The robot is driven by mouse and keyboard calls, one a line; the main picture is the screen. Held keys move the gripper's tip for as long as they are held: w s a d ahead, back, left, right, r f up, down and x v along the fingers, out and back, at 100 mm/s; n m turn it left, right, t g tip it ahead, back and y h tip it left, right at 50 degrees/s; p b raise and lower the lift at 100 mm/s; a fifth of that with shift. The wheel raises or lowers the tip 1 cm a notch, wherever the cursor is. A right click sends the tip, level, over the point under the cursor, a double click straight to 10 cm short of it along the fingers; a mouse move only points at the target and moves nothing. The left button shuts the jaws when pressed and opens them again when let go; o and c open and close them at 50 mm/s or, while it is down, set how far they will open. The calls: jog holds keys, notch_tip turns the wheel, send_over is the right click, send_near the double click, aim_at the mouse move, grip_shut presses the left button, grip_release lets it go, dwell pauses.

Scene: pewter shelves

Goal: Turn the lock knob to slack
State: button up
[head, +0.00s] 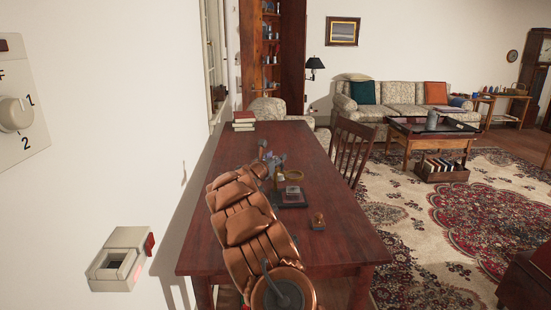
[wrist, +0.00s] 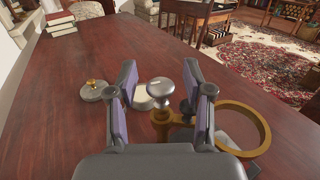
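A silver knob (wrist: 162,90) tops a brass post (wrist: 160,118) joined to a brass ring (wrist: 240,128), all low over the dark table in the wrist view. This looks like the lock knob; no markings on it can be read. My gripper (wrist: 159,78) is open, its purple-padded fingers on either side of the knob with visible gaps. In the head view my gripper (head: 272,165) is small above the table, near the brass ring (head: 294,175); the knob cannot be made out there.
The dark wooden table (head: 340,235) carries stacked books (head: 243,120), a small stamp-like object (head: 318,221) and a dark pad (head: 293,199). A round lidded piece (wrist: 91,91) lies left of the fingers. A wall dial (head: 16,114) and wall box (head: 118,262) are at left.

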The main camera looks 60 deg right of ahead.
grip_shut()
jog(key=shift+d+f+t+b, duration=0.15)
jog(key=shift+t+b, duration=0.15)
jog(key=shift+b, duration=0.9)
jog(key=n+t+y+b, duration=0.1)
jog(key=n+t+b, duration=0.1)
jog(key=b, duration=0.7)
jog(key=shift+n+t, duration=0.3)
jog(key=shift+t, duration=0.4)
jog(key=shift+t+b, duration=0.3)
jog(key=shift+b, duration=0.6)
jog(key=shift+o, duration=0.7)
grip_release()
jog(key=shift+a+r, duration=0.2)
jog(key=shift+r, duration=0.05)
